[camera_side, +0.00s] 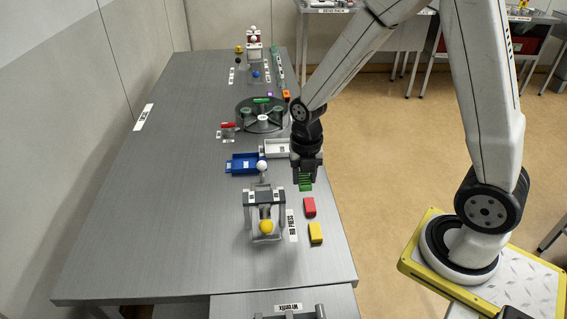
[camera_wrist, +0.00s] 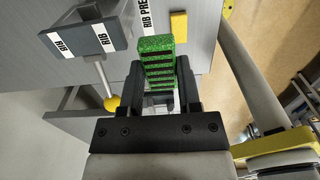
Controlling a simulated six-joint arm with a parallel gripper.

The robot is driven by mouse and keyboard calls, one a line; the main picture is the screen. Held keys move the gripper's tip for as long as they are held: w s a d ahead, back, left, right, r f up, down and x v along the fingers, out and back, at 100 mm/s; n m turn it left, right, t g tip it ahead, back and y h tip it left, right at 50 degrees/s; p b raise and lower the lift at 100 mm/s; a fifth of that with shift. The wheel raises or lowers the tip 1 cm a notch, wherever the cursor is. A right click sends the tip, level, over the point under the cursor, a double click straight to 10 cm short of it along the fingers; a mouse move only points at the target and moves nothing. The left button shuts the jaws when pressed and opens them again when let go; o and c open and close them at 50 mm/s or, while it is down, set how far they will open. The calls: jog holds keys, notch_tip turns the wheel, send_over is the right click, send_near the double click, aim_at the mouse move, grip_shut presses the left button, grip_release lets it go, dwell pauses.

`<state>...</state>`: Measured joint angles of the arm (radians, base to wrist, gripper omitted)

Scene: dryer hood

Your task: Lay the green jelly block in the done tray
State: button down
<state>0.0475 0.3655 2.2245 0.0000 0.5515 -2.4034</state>
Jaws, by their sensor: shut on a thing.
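The green jelly block (camera_side: 306,185) is between the fingers of my gripper (camera_side: 306,174), which is shut on it above the table's right edge. In the wrist view the green jelly block (camera_wrist: 156,45) shows dark stripes across its side and stands out past the fingertips of my gripper (camera_wrist: 156,88). A blue tray (camera_side: 236,170) and a white tray (camera_side: 270,155) lie left of my gripper in the side view. I cannot read which is the done tray. Both look empty, though my arm is close to the white one's right end.
The rib press (camera_side: 264,195) with a yellow knob stands nearer the camera. A red block (camera_side: 309,207) and a yellow block (camera_side: 316,233) lie on the table's right side. A round turntable (camera_side: 262,126) stands behind the trays.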

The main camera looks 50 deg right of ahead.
jog(key=shift+w, duration=0.1)
jog(key=w+d, duration=0.3)
jog(key=w, duration=0.4)
jog(key=w+d, duration=0.3)
jog(key=w, duration=0.4)
jog(key=shift+f, duration=0.35)
jog(key=shift+w, duration=0.1)
send_over(247, 165)
jog(key=shift+f, duration=4.6)
jog(key=shift+f, duration=0.15)
